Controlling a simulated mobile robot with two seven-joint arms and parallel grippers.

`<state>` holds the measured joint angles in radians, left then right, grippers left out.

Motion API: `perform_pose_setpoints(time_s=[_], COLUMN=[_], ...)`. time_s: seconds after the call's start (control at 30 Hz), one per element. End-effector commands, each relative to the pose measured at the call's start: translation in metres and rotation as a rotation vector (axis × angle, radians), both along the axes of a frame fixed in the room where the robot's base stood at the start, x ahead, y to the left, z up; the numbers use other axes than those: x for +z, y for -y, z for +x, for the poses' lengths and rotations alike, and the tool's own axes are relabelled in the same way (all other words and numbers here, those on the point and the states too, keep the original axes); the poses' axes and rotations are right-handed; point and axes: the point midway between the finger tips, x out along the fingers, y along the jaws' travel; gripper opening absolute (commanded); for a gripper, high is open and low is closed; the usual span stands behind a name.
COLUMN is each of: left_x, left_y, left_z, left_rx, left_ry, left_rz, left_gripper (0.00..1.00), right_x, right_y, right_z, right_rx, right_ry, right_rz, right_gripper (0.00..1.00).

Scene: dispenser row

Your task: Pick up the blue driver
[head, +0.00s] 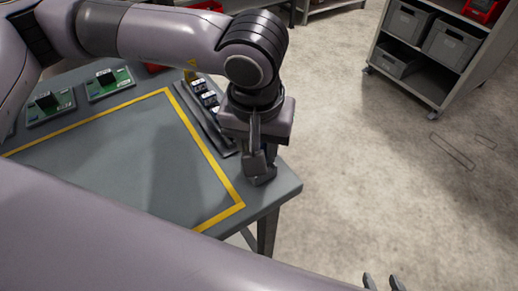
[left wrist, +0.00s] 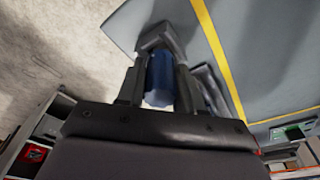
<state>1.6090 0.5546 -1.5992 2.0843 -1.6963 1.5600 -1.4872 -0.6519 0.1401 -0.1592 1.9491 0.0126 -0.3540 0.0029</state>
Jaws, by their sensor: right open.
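The blue driver (left wrist: 160,76) shows in the left wrist view as a blue cylinder between the two fingers of my left gripper (left wrist: 162,88). Dark grey parts surround its far end. In the head view my left gripper (head: 258,160) points down at the table's near right corner, and its own fingers and wrist mostly hide the driver. Whether the fingers press on the driver cannot be told. My right gripper (head: 383,283) shows only as two spread fingertips at the bottom edge, open and empty, away from the table.
The grey table (head: 130,160) has a bare area framed by yellow tape. A dark rack (head: 205,112) with several small items stands beside my left wrist. Green boards (head: 110,84) lie at the back left. A shelf cart (head: 432,75) with grey bins stands at the upper right.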

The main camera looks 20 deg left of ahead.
Motion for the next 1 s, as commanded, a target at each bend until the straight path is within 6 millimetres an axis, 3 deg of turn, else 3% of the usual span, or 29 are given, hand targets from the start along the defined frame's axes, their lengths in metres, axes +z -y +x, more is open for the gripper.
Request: perform_pose_setpoints(time_s=[0.03,0.1,0.57,0.77,1.0], left_x=[0.000,0.000,0.009,0.039,0.104], left_y=[0.000,0.000,0.000,0.000,0.001], left_z=[0.000,0.000,0.000,0.001,0.001], left_rx=[0.000,0.000,0.001,0.002,0.003], left_ry=[0.000,0.000,0.001,0.004,0.005], left_rz=[0.000,0.000,-0.001,-0.002,-0.003], left_gripper=[0.19,0.00,0.00,0.00,0.00], right_x=[0.000,0.000,0.000,-0.002,-0.004], right_y=[0.000,0.000,0.000,0.000,0.000], right_z=[0.000,0.000,0.001,0.001,0.001], right_rx=[0.000,0.000,0.001,0.001,0.001], right_ry=[0.000,0.000,0.002,0.003,0.003], right_rz=[0.000,0.000,0.000,0.000,0.000], right_gripper=[0.54,0.54,0.54,0.54,0.54])
